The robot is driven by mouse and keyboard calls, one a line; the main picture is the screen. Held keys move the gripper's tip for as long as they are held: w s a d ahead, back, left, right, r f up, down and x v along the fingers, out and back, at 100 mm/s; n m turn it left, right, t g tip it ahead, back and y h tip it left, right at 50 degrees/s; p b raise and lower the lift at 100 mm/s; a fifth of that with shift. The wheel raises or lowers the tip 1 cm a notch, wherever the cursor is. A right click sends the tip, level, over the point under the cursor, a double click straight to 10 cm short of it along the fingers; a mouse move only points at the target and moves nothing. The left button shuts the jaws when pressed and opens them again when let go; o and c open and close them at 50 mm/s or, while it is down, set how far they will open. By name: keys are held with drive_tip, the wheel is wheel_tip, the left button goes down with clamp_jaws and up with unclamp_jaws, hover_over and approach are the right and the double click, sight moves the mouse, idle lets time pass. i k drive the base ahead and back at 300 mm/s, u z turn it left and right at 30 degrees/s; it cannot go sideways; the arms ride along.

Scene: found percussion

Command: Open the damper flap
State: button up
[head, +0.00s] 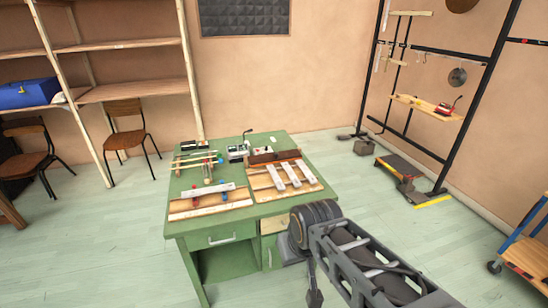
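A green desk (195,228) stands in the middle of the head view with percussion pieces on its top. A dark brown wooden strip (275,156) stands along the back of a wooden board with pale bars (290,174) at the desk's right. It may be the damper flap; I cannot tell how far it is open. My arm reaches in from the lower right, in front of the desk's right front corner. A dark tip that looks like my gripper (314,297) hangs low there, apart from the desk top. Its fingers are too unclear to judge.
Another wooden frame with a pale bar (211,204) lies at the desk's front left. Mallets or sticks (195,160) and a small device (238,152) sit behind. A black rack (474,120) stands right, with a pedal-like item (408,180) on the floor.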

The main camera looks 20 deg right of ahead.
sight(255, 161)
drive_tip(key=u, duration=0.2)
drive_tip(key=i, duration=1.15)
drive_tip(key=z, duration=0.4)
